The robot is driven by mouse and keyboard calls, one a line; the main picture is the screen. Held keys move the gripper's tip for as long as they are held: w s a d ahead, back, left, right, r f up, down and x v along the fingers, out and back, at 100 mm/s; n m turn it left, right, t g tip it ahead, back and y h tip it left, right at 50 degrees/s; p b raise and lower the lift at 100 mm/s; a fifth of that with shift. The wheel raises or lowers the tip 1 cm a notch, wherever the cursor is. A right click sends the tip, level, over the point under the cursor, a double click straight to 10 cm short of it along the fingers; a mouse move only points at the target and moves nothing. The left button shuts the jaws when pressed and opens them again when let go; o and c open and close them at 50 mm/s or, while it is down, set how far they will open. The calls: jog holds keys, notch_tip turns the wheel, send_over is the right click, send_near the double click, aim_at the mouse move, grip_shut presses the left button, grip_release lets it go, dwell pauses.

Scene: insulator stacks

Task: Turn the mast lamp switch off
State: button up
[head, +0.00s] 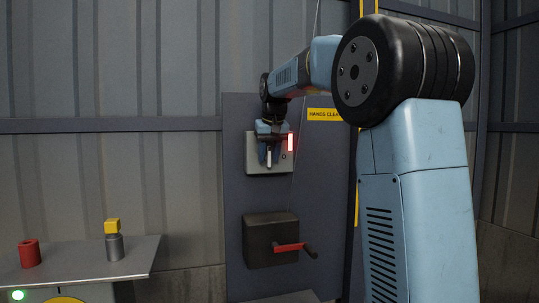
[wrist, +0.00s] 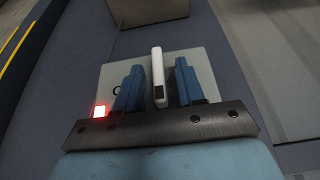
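The mast lamp switch is a light grey plate (head: 252,165) on the dark wall panel, with a white lever (head: 269,158) and a lit red lamp (head: 291,142) at its right. In the wrist view the white lever (wrist: 158,75) stands between the two blue fingers, with a visible gap on each side. The red lamp (wrist: 99,111) glows at the left there. My gripper (head: 268,160) is open in front of the plate (wrist: 215,72); it also shows in the wrist view (wrist: 159,85). Whether the lever touches anything deeper is hidden.
Below the switch is a dark box (head: 270,232) with a red-handled crank (head: 292,247). A yellow "hands clear" sign (head: 324,114) is at the right. At the left, a grey table (head: 80,268) carries a red cylinder (head: 29,253) and a grey cylinder (head: 114,247) topped by a yellow block (head: 112,226).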

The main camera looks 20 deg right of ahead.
grip_shut()
jog(key=shift+d+y, duration=0.1)
jog(key=shift+y, duration=0.2)
jog(key=y, duration=0.3)
jog(key=shift+d+m, duration=0.35)
jog(key=shift+m, duration=0.05)
jog(key=y, duration=0.3)
jog(key=m+y, duration=0.1)
jog(key=shift+d+f+t+y, duration=0.25)
jog(key=shift+d+t+y, duration=0.05)
jog(key=m+y, duration=0.1)
jog(key=y, duration=0.1)
jog(key=f+m+t+y, duration=0.1)
jog(key=y, duration=0.2)
jog(key=t+y, duration=0.1)
jog(key=y, duration=0.2)
jog(key=shift+d+f+m, duration=0.2)
jog(key=shift+f+m, duration=0.05)
jog(key=shift+m, duration=0.15)
jog(key=shift+f, duration=0.15)
